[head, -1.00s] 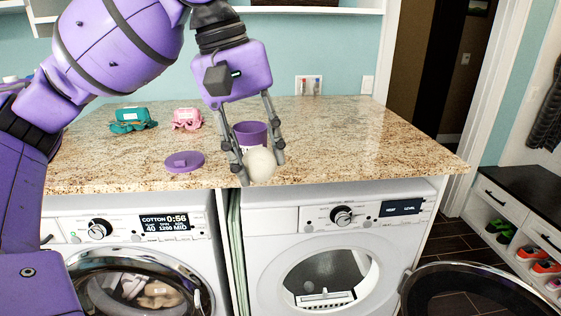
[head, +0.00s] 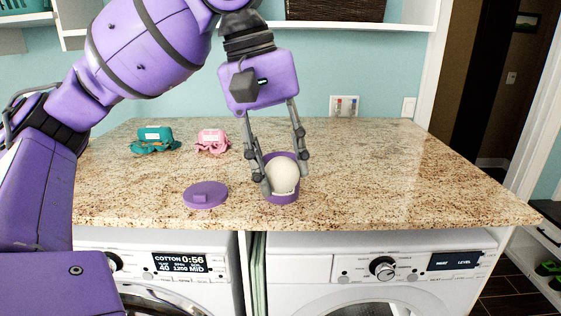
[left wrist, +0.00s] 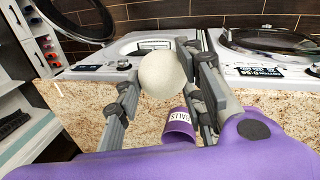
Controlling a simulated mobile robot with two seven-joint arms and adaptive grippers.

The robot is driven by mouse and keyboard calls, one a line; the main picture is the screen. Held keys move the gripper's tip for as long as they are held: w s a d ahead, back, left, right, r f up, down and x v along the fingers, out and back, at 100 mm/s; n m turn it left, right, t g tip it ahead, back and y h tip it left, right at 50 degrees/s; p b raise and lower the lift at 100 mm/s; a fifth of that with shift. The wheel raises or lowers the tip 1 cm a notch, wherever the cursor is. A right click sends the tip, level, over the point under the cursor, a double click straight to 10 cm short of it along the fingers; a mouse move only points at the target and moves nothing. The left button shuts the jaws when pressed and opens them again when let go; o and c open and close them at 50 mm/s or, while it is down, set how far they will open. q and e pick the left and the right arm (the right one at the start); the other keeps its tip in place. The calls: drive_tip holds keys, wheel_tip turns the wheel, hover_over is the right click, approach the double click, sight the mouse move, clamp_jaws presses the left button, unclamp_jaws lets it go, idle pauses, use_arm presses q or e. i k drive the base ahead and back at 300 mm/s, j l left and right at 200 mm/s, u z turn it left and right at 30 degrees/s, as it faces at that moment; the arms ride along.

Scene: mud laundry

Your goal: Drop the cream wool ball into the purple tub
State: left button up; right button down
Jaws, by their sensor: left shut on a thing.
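The cream wool ball (head: 283,175) is held between the fingers of my left gripper (head: 285,180). The ball also shows between the fingertips in the left wrist view (left wrist: 161,74). The purple tub (head: 281,197) stands upright on the granite counter. In the head view the ball overlaps the tub's mouth and hides part of it. In the left wrist view the tub (left wrist: 180,130), with a "BALLS" label, shows beside the right-hand finger, apart from the ball in the picture. I cannot tell the exact height of the ball over the tub.
A purple lid (head: 205,195) lies on the counter (head: 400,190) left of the tub. A teal bundle (head: 155,140) and a pink bundle (head: 212,141) sit farther back. Two front-loading machines stand under the counter. The counter's right side is clear.

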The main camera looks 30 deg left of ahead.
sight(285, 199)
drive_tip(key=i+j, duration=0.8)
drive_tip(key=i, duration=0.05)
